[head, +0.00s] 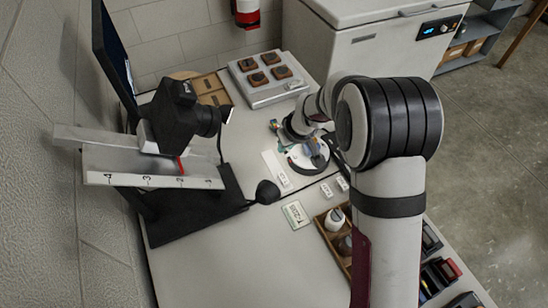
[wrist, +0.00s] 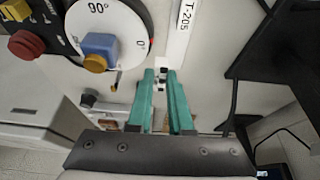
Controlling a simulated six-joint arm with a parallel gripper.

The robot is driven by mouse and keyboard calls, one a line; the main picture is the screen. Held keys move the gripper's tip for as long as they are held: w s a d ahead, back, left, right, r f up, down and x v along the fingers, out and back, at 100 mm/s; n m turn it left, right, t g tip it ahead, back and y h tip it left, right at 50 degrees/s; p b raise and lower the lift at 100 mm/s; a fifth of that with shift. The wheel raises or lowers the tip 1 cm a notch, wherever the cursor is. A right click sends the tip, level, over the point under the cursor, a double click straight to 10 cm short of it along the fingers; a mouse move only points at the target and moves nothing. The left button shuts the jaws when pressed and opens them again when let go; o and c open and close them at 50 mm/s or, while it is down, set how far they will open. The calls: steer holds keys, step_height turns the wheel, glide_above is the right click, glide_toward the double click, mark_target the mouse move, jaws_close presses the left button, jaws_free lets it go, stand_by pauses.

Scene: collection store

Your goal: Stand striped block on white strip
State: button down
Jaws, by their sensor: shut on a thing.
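My gripper's two teal fingers (wrist: 161,80) are closed on a small black-and-white striped block (wrist: 161,75), which shows between the fingertips in the wrist view. In the head view the gripper (head: 276,126) is small and partly hidden by my arm, and I cannot make out the block there. The white strip (wrist: 179,38), with a label reading T-205, lies beyond the fingertips in the wrist view. In the head view the strip (head: 275,168) lies left of a round white dial. I cannot tell whether the block touches the strip.
The round dial (wrist: 108,25), with a blue knob (wrist: 100,45), stands beside the strip. A camera (head: 172,115) on a black stand is at the left. A grey tray (head: 262,95) with several dark squares is at the back. A wooden tray (head: 330,238) is in front.

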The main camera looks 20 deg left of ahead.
mark_target(271, 159)
steer(key=a+f, duration=0.2)
steer(key=a, duration=0.1)
steer(key=shift+a, duration=0.2)
steer(key=shift+a+f, duration=0.2)
steer(key=shift+f, duration=1.95)
steer(key=shift+f, duration=0.15)
steer(key=c, duration=0.8)
jaws_free()
steer(key=shift+c, duration=0.2)
